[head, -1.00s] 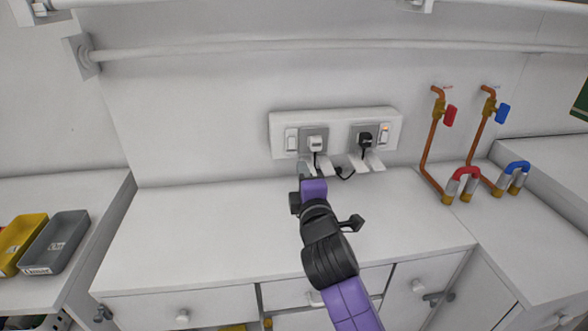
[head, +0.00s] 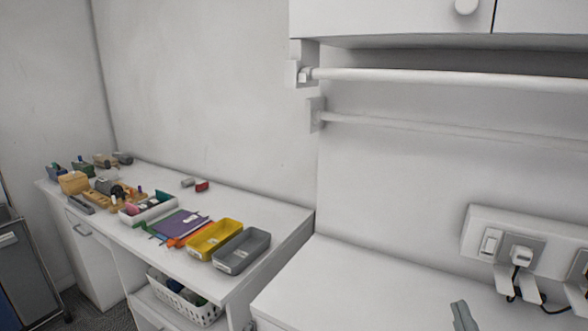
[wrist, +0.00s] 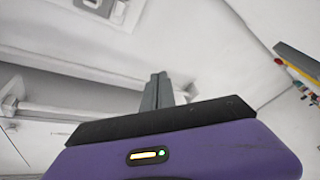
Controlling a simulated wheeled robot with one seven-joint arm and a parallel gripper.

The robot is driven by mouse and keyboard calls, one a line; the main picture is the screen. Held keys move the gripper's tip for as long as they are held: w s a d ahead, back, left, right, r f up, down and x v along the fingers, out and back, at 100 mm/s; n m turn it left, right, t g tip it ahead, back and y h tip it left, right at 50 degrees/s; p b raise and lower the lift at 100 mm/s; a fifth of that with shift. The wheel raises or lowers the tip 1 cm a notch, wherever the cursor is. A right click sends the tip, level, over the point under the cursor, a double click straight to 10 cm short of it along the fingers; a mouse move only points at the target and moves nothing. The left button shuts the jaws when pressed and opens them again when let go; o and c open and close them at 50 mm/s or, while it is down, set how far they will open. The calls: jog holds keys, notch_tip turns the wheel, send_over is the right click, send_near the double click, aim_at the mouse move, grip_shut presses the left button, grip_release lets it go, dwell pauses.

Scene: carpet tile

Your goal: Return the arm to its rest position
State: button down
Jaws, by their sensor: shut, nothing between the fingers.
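My gripper (wrist: 158,92) shows in the wrist view with its two grey fingers together and nothing between them. Its purple body fills the bottom of that view. In the head view only the tip of my gripper (head: 463,316) shows at the bottom edge, over the white counter (head: 345,285). It is apart from the wall socket panel (head: 478,240), below and left of it. The rest of my arm is outside the head view.
The socket panel holds a white plug (head: 521,256) with dark cables hanging. A desk at left carries a yellow tray (head: 214,240), a grey tray (head: 241,250) and several small items. A rail (head: 430,78) runs under the wall cabinet (head: 390,18). The counter's left part is clear.

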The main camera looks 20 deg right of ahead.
jog(key=s+a+f+m+g+y, duration=0.1)
jog(key=s+a+f+y, duration=0.3)
jog(key=s+a, duration=0.5)
jog(key=s+a+f+m+g+y, duration=0.1)
jog(key=s+a+f+y, duration=0.4)
jog(key=s, duration=1.1)
jog(key=a+f, duration=0.3)
jog(key=a, duration=0.2)
jog(key=shift+a+m+g+y, duration=0.15)
jog(key=shift+m+g+y, duration=0.15)
jog(key=shift+w, duration=0.1)
